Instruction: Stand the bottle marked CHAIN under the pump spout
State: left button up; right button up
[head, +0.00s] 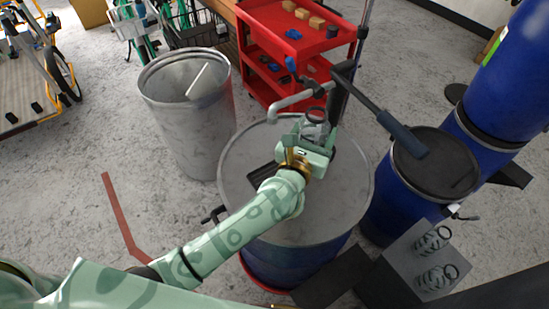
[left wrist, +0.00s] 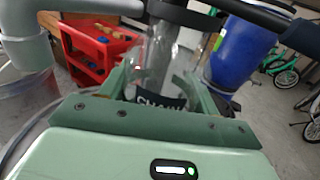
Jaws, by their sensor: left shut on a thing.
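My left gripper (head: 312,143) is over the lid of a blue drum (head: 335,200), close to the pump. It is shut on a clear bottle (head: 315,129). In the left wrist view the bottle (left wrist: 160,60) stands between the green fingers (left wrist: 155,90), and its dark label (left wrist: 162,102) partly shows the word CHAIN. The grey pump spout (head: 285,104) curves down just left of the bottle in the head view; in the left wrist view the pipe (left wrist: 30,35) is at upper left. I cannot tell whether the bottle touches the lid. My right gripper is not in view.
A dark tray (head: 262,178) lies on the drum lid, partly behind my arm. The pump handle (head: 402,133) reaches right toward another blue drum (head: 400,205). A grey bin (head: 190,125) stands left, a red cart (head: 300,50) behind. Springs (head: 432,240) sit at lower right.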

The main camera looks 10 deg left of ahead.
pick_arm(q)
jog(key=a+f+b, duration=0.6)
jog(key=a+f, duration=0.3)
jog(key=f, duration=0.2)
jog(key=shift+w+a, duration=0.25)
jog(key=shift+w, duration=0.1)
jog(key=shift+f+b, duration=0.1)
jog(key=shift+b, duration=0.2)
jog(key=o, duration=1.2)
jog(key=shift+c, duration=0.2)
